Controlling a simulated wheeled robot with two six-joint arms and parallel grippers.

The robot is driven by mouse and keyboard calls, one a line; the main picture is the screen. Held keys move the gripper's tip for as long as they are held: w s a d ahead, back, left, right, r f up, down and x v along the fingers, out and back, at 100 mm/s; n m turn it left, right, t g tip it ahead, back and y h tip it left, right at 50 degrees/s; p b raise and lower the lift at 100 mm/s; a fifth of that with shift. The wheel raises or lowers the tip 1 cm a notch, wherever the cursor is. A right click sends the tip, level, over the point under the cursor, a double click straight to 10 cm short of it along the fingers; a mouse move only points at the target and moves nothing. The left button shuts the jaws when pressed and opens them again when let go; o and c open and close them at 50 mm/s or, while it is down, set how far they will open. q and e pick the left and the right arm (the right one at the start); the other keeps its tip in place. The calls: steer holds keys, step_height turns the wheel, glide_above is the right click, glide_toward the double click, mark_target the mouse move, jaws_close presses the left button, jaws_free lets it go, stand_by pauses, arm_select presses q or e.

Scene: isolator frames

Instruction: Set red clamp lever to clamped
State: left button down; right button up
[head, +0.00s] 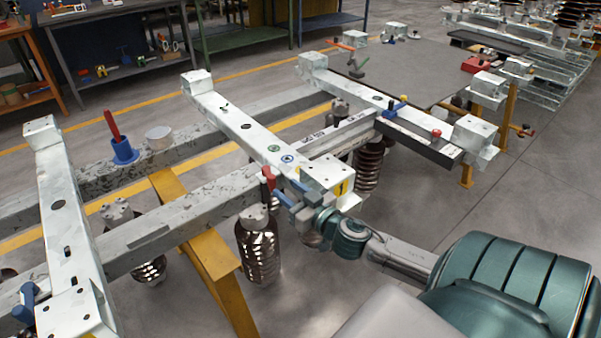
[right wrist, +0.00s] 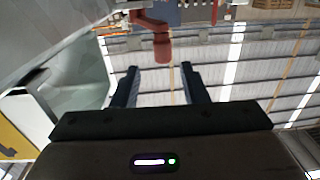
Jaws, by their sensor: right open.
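A red lever (head: 267,178) shows beside the near end of the middle white crossbeam, close to my right gripper (head: 285,191). In the right wrist view the red lever (right wrist: 155,45) hangs just beyond the fingertips of my right gripper (right wrist: 160,76), roughly between their lines. The gripper is open and nothing is between its fingers. I cannot tell whether it touches the lever. Another red lever (head: 112,125) stands tilted in a blue base on the rear beam. My left gripper is not in view.
The middle white crossbeam (head: 255,132) runs close to my right gripper. A ribbed dark insulator (head: 258,250) hangs below it. A yellow support (head: 205,245) stands to the left. A blue clamp with a red knob (head: 437,133) is on the right crossbeam.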

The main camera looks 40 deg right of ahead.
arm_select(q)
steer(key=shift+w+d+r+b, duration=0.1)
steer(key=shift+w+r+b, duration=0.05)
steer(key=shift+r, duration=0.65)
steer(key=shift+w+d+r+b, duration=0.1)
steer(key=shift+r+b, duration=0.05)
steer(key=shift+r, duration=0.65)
arm_select(e)
steer(key=shift+s, duration=1.85)
